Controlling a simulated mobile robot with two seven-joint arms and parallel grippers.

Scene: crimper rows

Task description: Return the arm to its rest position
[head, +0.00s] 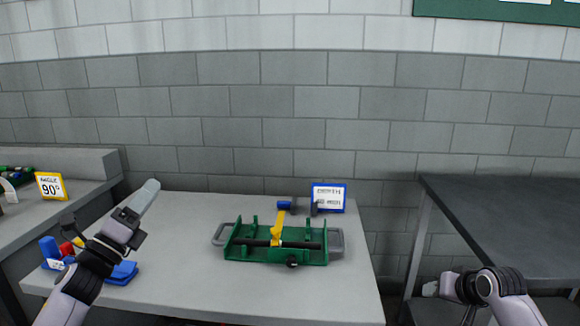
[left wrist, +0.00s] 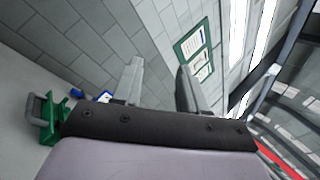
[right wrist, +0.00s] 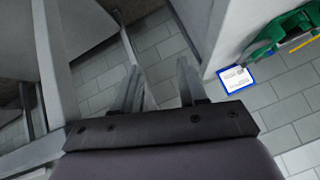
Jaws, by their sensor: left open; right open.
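My left gripper (head: 148,196) is raised over the left part of the light grey table (head: 180,285), pointing up and away. In the left wrist view its two fingers (left wrist: 160,85) stand apart with nothing between them. My right gripper (head: 432,289) is low at the right, beyond the table's right edge. In the right wrist view its fingers (right wrist: 160,85) are apart and empty. A green fixture (head: 250,252) with a black bar and a yellow lever (head: 277,230) sits on the table, clear of both grippers.
Blue and red parts (head: 122,273) lie beneath my left arm, partly hidden. A blue-framed sign (head: 329,197) stands behind the fixture. A yellow-framed 90° sign (head: 51,186) is on the left bench. A dark table (head: 510,225) stands at right. The table's front middle is clear.

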